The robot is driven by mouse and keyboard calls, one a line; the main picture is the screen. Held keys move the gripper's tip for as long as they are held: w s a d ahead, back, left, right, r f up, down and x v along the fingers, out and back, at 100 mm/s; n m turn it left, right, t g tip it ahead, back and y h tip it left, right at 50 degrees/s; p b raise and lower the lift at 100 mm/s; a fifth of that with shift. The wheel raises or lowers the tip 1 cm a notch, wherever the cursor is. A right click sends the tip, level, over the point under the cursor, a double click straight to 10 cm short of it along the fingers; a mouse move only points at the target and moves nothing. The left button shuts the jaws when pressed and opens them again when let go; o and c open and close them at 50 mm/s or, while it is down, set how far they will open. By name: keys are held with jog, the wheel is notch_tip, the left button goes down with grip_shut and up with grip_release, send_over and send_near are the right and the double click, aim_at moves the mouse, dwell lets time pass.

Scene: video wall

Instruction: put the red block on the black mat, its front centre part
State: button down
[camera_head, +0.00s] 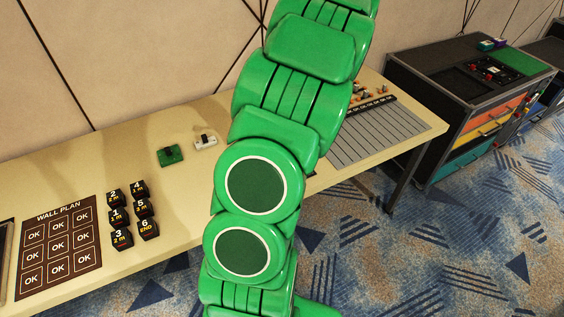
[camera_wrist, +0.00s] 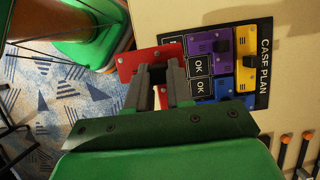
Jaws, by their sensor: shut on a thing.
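In the wrist view my gripper (camera_wrist: 162,72) is shut on the red block (camera_wrist: 127,64), whose middle is partly hidden behind the fingers. The block is at the left edge of the black mat (camera_wrist: 263,98), which is lettered CASE PLAN. I cannot tell whether the block touches the mat or hangs above it. A purple block (camera_wrist: 207,44), yellow blocks (camera_wrist: 246,72) and a blue block (camera_wrist: 232,88) are on the mat. Some OK squares (camera_wrist: 200,65) show bare beside the red block. In the head view my green arm hides the gripper, the red block and this mat.
In the head view the table (camera_head: 70,165) holds a WALL PLAN mat (camera_head: 62,205), several black numbered blocks (camera_head: 116,214), a green device (camera_head: 170,155) and a white device (camera_head: 205,141). A grey slatted panel (camera_head: 375,135) is at its right. A drawer case (camera_head: 430,85) stands beyond.

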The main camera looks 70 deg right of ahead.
jog(key=shift+w+d+f, duration=0.3)
jog(key=shift+d+f, duration=0.75)
jog(key=shift+f, duration=0.05)
jog(key=shift+w+d+f, duration=0.35)
jog(key=shift+d+f, duration=0.65)
jog(key=shift+f, duration=0.15)
jog(key=shift+w+d+f, duration=0.3)
jog(key=shift+d+f, duration=0.75)
jog(key=shift+f, duration=0.05)
jog(key=shift+d+f, duration=0.1)
jog(key=shift+f, duration=1.5)
jog(key=c, duration=1)
grip_release()
jog(key=shift+f, duration=0.1)
jog(key=v, duration=1.2)
